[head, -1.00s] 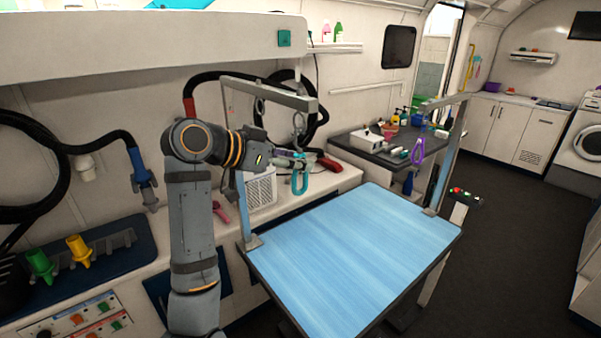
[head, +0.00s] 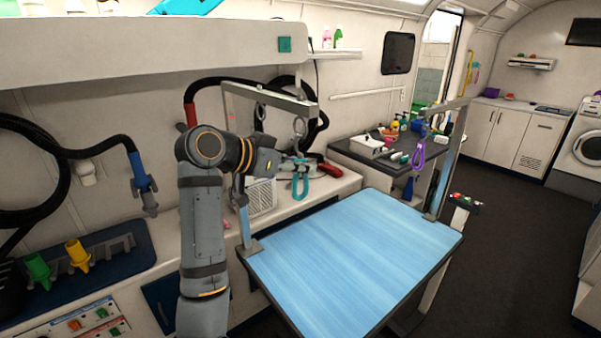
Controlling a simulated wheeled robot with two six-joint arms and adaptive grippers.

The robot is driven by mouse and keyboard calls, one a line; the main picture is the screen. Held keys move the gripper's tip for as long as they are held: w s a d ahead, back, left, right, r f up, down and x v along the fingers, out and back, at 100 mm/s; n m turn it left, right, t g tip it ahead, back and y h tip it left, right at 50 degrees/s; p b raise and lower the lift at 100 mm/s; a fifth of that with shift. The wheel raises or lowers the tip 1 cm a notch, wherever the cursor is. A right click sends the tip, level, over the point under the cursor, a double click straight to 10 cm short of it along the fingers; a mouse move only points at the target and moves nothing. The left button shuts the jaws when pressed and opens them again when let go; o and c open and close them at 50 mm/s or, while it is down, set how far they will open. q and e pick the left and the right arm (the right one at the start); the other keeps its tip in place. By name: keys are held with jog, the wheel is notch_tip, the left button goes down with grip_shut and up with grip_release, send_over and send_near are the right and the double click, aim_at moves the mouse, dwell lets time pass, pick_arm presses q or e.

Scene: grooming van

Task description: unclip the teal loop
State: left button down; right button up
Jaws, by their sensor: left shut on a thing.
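The teal loop (head: 300,187) hangs below my left gripper (head: 297,163), above the far left side of the blue table (head: 350,262). My left gripper is shut on the upper part of the loop. A metal clip (head: 299,128) hangs from the overhead bar (head: 270,96) just above the gripper. The gripper covers the place where clip and loop would meet, so I cannot tell whether they are joined. My right gripper is not in view.
A purple loop (head: 418,158) hangs from the right post (head: 444,165). A dark counter (head: 350,148) with bottles stands behind the table. A red clipper-like tool (head: 329,169) lies on the white ledge. The tabletop is clear.

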pick_arm(q)
jog(key=shift+r, duration=0.15)
jog(key=shift+r+p, duration=0.75)
jog(key=shift+r, duration=0.1)
jog(key=shift+s+a, duration=0.2)
jog(key=shift+a, duration=0.15)
jog(key=shift+s+a, duration=0.6)
jog(key=shift+a, duration=0.15)
jog(key=shift+s+a, duration=0.55)
jog(key=shift+a, duration=0.2)
